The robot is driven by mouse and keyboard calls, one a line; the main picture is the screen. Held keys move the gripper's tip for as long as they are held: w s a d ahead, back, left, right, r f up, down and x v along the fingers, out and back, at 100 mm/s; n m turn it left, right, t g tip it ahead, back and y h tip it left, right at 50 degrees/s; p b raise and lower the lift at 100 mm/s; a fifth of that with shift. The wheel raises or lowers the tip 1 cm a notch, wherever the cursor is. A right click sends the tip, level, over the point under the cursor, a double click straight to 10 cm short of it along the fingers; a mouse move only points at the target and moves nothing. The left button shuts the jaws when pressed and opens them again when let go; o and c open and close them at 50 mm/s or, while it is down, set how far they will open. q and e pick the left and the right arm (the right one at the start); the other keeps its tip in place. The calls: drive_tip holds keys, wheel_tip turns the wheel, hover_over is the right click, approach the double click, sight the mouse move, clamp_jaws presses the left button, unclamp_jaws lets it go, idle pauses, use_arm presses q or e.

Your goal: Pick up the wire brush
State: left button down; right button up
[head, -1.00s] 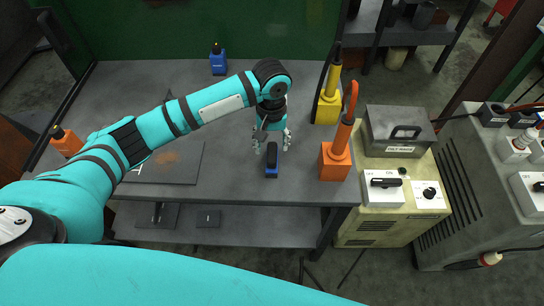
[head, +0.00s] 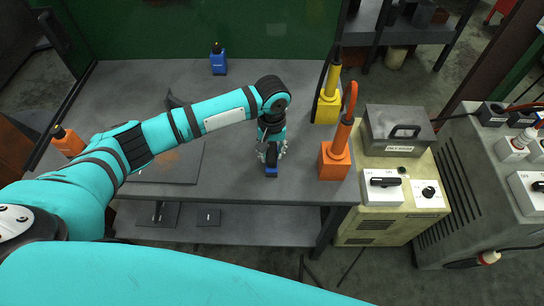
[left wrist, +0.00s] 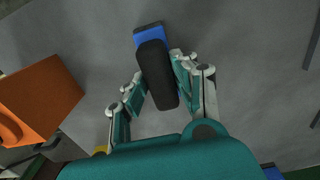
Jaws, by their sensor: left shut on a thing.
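The wire brush (head: 271,171), with a black upper part and a blue end, stands near the front edge of the grey table (head: 235,100). My left gripper (head: 272,153) is over it from above and shut on it, hiding part of it in the head view. In the left wrist view the brush (left wrist: 152,57) lies between the two fingers of the left gripper (left wrist: 158,74), its blue end pointing away. I cannot tell whether it is clear of the table. My right gripper is not in view.
An orange-based tool (head: 335,160) stands close to the right of the brush, with a yellow one (head: 328,105) behind it. A dark plate (head: 185,165) lies left of the gripper.

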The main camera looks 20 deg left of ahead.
sight(272, 150)
use_arm(q)
drive_tip(key=shift+r, duration=0.1)
drive_tip(key=shift+r, duration=0.5)
wheel_tip(272, 150, up, 2)
drive_tip(key=shift+w+r+b, duration=0.1)
drive_tip(key=shift+b, duration=0.2)
drive_tip(key=s+a+r, duration=0.1)
drive_tip(key=s+a, duration=0.3)
drive_tip(key=s, duration=0.3)
drive_tip(key=s+a+b, duration=0.1)
drive_tip(key=s+a, duration=0.3)
drive_tip(key=s, duration=0.2)
drive_tip(key=shift+s+a+r, duration=0.25)
drive_tip(key=shift+s+r, duration=0.1)
drive_tip(key=shift+s, duration=0.05)
